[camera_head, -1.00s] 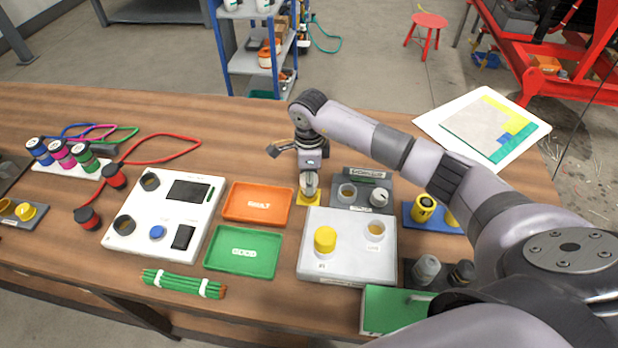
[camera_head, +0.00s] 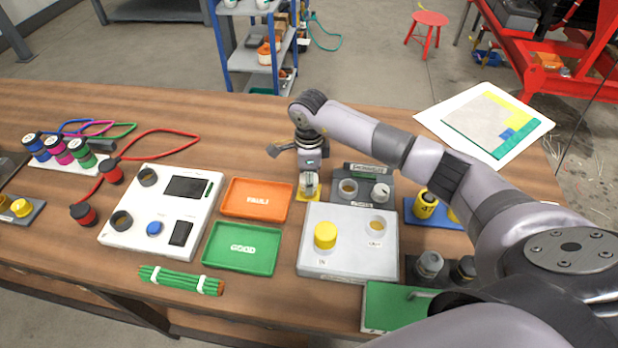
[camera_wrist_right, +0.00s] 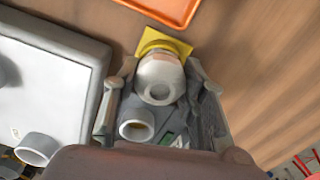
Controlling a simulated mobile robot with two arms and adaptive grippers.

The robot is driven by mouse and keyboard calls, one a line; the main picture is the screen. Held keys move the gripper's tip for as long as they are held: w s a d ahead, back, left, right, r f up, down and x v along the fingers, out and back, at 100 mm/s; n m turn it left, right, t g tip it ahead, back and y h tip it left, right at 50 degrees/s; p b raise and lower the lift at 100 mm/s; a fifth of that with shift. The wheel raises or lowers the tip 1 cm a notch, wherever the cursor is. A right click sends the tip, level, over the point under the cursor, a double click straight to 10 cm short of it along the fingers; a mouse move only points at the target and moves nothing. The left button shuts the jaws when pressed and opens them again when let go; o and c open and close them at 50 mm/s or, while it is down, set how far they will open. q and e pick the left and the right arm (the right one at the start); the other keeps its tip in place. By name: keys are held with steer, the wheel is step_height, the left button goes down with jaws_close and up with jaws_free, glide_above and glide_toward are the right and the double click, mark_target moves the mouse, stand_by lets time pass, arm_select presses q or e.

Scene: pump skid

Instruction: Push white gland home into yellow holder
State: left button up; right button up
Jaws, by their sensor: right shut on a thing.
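The yellow holder (camera_wrist_right: 178,46) lies flat on the wooden table, and part of it shows in the head view (camera_head: 309,196) under my right gripper. The white gland (camera_wrist_right: 160,78) is a pale ring with a round hole, directly over the holder's yellow collar. My right gripper (camera_wrist_right: 158,90) points down, with one finger on each side of the gland, shut on it. The same gripper (camera_head: 309,186) hides most of the holder in the head view. How deep the gland sits in the holder cannot be told. My left gripper is in neither current view.
The orange tray (camera_head: 255,199) and the green tray (camera_head: 242,247) lie left of the holder. A light grey block (camera_head: 346,262) with a yellow cap stands in front. A dark grey fixture (camera_head: 363,176) with two round parts is close on the right.

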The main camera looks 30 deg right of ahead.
steer(key=o, duration=1.4)
steer(key=shift+c, duration=0.2)
steer(key=shift+f, duration=0.1)
step_height(320, 180, up, 12)
